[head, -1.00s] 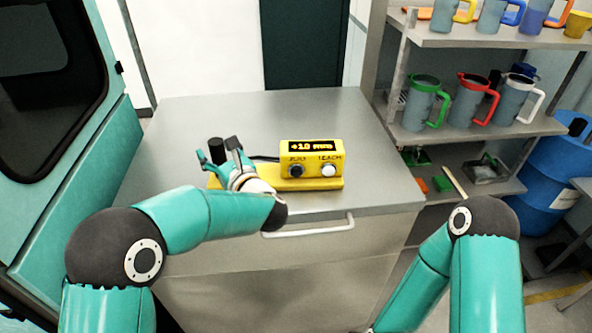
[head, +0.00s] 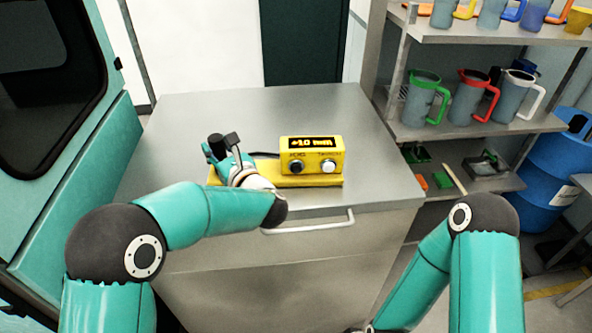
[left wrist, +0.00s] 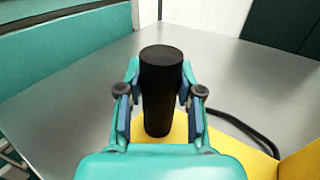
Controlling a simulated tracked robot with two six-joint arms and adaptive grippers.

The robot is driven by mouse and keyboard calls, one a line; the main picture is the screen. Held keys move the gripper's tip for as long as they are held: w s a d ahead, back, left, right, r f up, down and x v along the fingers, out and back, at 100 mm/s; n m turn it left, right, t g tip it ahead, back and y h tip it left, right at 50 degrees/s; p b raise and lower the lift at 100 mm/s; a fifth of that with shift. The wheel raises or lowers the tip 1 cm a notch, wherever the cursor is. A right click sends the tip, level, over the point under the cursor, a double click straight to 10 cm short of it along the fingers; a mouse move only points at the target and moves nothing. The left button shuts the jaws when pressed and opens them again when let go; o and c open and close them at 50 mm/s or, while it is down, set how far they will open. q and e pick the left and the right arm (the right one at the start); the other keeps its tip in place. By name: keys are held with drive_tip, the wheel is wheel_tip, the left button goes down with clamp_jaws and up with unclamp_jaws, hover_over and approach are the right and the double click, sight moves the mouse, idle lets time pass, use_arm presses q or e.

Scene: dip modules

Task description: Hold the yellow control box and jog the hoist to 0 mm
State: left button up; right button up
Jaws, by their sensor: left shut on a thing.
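The yellow control box (head: 312,165) stands on the grey cabinet top, with a lit display (head: 310,143), a black knob (head: 296,167) on the left and a white button (head: 328,167) on the right. The display looks like +1.0 mm, but the characters are blurred. A yellow base plate (head: 300,182) runs from the box to the left. A black upright grip (left wrist: 161,85) rises from it. My left gripper (head: 220,145) is shut on this grip, one finger on each side in the left wrist view (left wrist: 160,95). My right arm shows; its gripper does not.
The cabinet top (head: 200,112) is otherwise clear; a handle (head: 310,224) runs across its front. A black cable (left wrist: 245,128) lies behind the base plate. Shelves (head: 480,125) with several jugs stand to the right, beside a blue barrel (head: 550,170).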

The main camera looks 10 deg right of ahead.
idle(0.3)
clamp_jaws()
idle(1.2)
